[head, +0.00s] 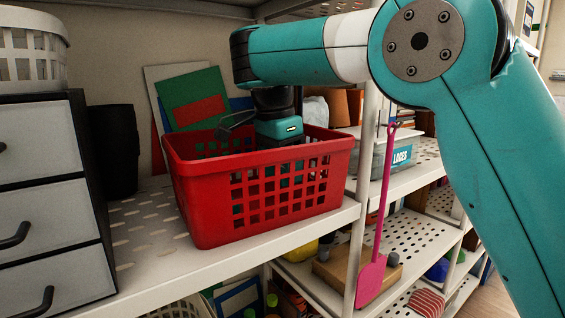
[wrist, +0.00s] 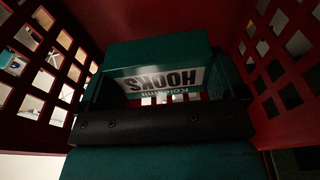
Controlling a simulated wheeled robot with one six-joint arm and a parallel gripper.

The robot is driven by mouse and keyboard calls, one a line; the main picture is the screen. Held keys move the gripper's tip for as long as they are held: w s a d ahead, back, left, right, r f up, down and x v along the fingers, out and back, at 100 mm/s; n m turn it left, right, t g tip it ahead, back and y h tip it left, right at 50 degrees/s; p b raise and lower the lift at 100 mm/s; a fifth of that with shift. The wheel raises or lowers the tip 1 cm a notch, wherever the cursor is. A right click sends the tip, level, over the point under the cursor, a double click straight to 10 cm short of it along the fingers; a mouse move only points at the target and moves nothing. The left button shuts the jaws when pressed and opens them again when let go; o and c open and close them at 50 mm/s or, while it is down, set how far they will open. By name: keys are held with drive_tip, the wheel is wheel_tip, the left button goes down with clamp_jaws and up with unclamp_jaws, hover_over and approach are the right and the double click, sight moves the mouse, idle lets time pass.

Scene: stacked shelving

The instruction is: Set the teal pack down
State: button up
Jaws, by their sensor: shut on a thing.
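The teal pack (wrist: 160,55) has a white label reading "HOOKS", upside down in the wrist view. My gripper (wrist: 160,88) is shut on it, with a finger at each side of the pack. The pack is inside the red basket (head: 265,200), between its walls; the basket's red walls (wrist: 285,95) also show in the wrist view. In the head view my gripper reaches down into the basket from above, and the front wall hides most of the fingers and the pack. I cannot tell whether the pack touches the basket floor.
The basket stands on a perforated white shelf (head: 150,245). A grey drawer unit (head: 45,200) and a black bin (head: 113,150) are to its left. Coloured boards (head: 195,97) lean behind it.

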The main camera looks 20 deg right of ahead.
drive_tip(key=shift+f+b, duration=0.4)
drive_tip(key=shift+f, duration=0.1)
drive_tip(key=o, duration=0.7)
drive_tip(key=shift+r, duration=0.1)
drive_tip(key=r+p, duration=0.5)
drive_tip(key=a+r+p, duration=0.1)
drive_tip(key=r+p, duration=0.2)
drive_tip(key=shift+s+r+p, duration=0.1)
drive_tip(key=shift+r+p, duration=0.2)
drive_tip(key=shift+p, duration=0.05)
